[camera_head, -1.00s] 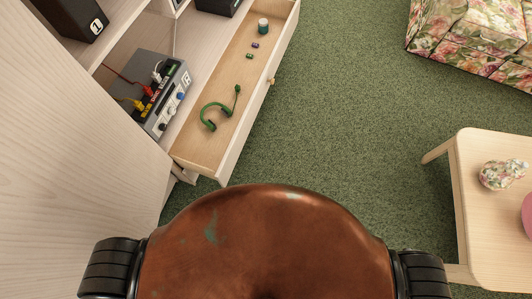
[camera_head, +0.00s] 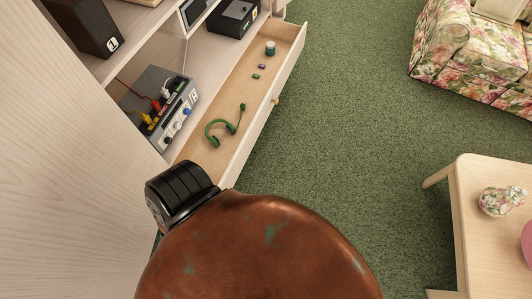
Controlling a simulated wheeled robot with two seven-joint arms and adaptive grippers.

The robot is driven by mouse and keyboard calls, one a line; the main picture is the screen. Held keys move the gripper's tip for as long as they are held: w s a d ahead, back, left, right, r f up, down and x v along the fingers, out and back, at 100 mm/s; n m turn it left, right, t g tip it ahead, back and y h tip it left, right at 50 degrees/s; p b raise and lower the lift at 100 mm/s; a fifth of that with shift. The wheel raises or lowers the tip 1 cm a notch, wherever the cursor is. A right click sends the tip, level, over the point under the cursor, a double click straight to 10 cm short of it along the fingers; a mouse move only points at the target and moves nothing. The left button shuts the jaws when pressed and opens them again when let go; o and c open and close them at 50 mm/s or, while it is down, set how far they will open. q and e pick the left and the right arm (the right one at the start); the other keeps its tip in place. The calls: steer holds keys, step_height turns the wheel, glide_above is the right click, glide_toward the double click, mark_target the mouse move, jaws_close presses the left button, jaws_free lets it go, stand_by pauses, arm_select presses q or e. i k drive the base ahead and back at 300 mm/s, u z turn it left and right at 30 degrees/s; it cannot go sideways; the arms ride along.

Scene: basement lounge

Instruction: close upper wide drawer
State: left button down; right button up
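The upper wide drawer (camera_head: 284,81) stands pulled out from the pale wooden cabinet (camera_head: 90,170) at the left. It holds a green headset (camera_head: 220,131), a teal-lidded jar (camera_head: 270,48) and two small items, one purple and one green. A knob (camera_head: 276,100) shows on the drawer's front, which faces right. The near end of the drawer is partly hidden behind my body. Neither of my grippers shows in the head view.
A grey device with coloured plugs (camera_head: 163,108) and black boxes (camera_head: 233,18) sit on the cabinet shelves. A floral sofa (camera_head: 470,50) stands at the upper right. A pale table (camera_head: 480,237) with a floral pot (camera_head: 502,201) is at the right. Green carpet (camera_head: 350,130) lies open between.

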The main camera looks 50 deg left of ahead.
mark_target(224, 164)
steer(key=z, duration=0.35)
steer(key=i, duration=2.05)
steer(key=u, duration=3.55)
